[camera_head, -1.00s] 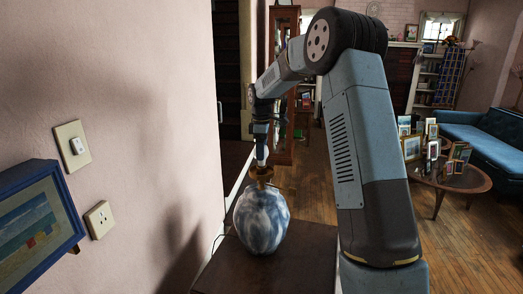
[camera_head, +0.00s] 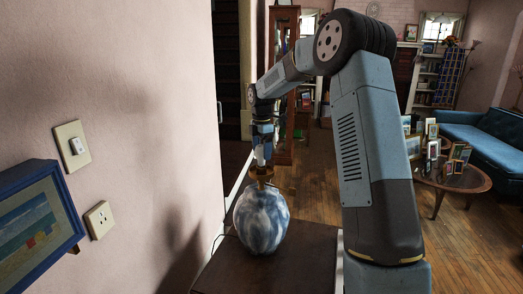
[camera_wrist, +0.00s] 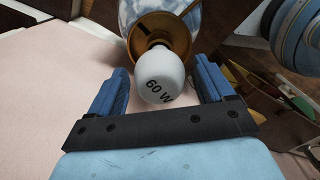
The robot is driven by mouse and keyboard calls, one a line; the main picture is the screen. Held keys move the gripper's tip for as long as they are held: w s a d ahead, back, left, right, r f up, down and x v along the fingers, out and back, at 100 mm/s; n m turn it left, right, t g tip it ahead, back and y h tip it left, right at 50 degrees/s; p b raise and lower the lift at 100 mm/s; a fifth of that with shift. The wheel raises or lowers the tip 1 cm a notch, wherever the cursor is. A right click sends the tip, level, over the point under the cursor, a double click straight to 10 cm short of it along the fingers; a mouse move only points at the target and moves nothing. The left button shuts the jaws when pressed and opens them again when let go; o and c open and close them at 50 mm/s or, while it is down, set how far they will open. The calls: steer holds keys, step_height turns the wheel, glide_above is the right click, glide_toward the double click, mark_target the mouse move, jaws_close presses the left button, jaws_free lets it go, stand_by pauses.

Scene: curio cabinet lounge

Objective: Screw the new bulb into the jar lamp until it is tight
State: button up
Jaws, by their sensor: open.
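The jar lamp (camera_head: 261,220) has a blue and white mottled round body and stands upright on a dark cabinet top. Its brass-coloured socket (camera_head: 261,173) is on top and also shows in the wrist view (camera_wrist: 166,32). The white bulb (camera_wrist: 160,72), marked "60 W", sits with its base in the socket; its thread is hidden. My gripper (camera_wrist: 160,78) is open, with one blue finger on each side of the bulb and visible gaps to both. In the head view, my gripper (camera_head: 262,143) is above the lamp, pointing down.
The dark cabinet top (camera_head: 300,262) has bare room right of the lamp. A pink wall (camera_head: 150,120) with a switch (camera_head: 73,145), an outlet (camera_head: 99,220) and a framed picture (camera_head: 38,225) rises to the left. A round table (camera_head: 460,180) with several frames stands far right.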

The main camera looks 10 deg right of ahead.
steer(key=n, duration=0.4)
steer(key=shift+n, duration=2.5)
steer(key=shift+a, duration=0.1)
steer(key=shift+c, duration=0.4)
